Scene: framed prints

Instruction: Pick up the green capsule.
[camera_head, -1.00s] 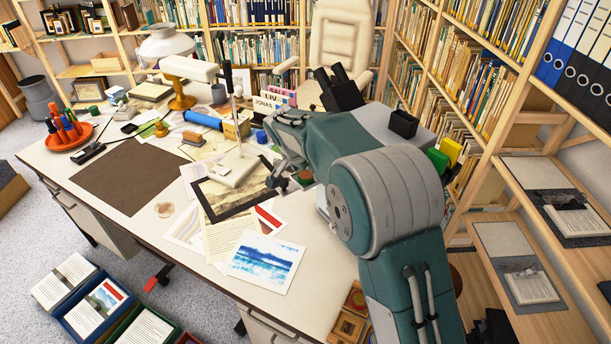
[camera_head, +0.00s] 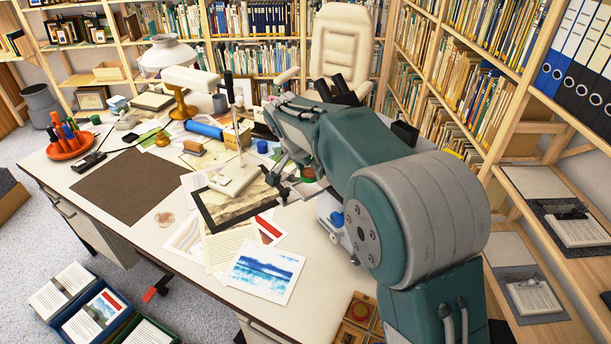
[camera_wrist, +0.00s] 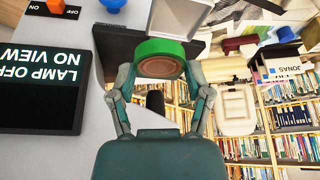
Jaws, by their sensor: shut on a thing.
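The green capsule (camera_wrist: 158,48) is a short, round green piece with a brown disc in its face. In the wrist view it sits between the two fingertips of my gripper (camera_wrist: 160,70), which is shut on it from both sides. In the head view my gripper (camera_head: 286,183) is over the right part of the desk, beside the black-framed print. A green and reddish-brown round piece (camera_head: 308,173) shows there, partly hidden by my arm.
A black screen (camera_wrist: 42,65) reading "LAMP OFF NO VIEW" is close by in the wrist view. The desk (camera_head: 175,240) also holds a white stand (camera_head: 235,178), a blue-painted print (camera_head: 263,272) and a blue cup (camera_head: 262,147). Bookshelves stand behind and right.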

